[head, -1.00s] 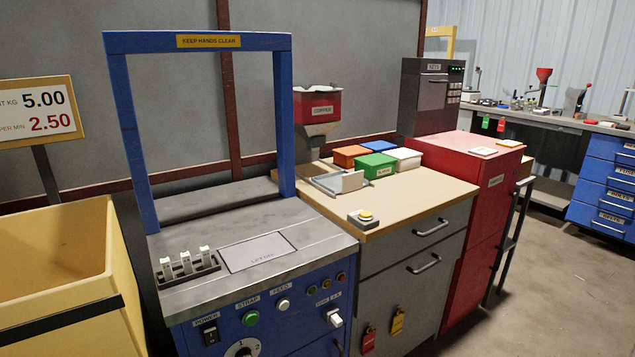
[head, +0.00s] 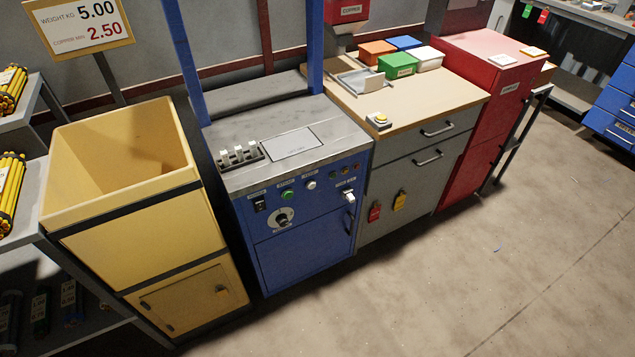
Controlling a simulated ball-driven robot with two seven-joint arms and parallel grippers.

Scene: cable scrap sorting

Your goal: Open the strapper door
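The blue strapper (head: 245,190) stands left of centre in the head view, with a grey metal top and a tall blue arch cut off by the top edge. Its front carries a control panel with switches, a dial and coloured buttons. Below the panel is a flat blue strapper door (head: 304,245), which looks shut. A dark upright handle (head: 348,222) sits near the door's right edge. Neither of my grippers shows in this view.
A yellow bin (head: 130,165) with a lower hatch stands close on the left. A grey cabinet (head: 415,180) and a red cabinet (head: 490,110) stand on the right. The concrete floor (head: 450,280) in front is clear apart from a tiny blue scrap.

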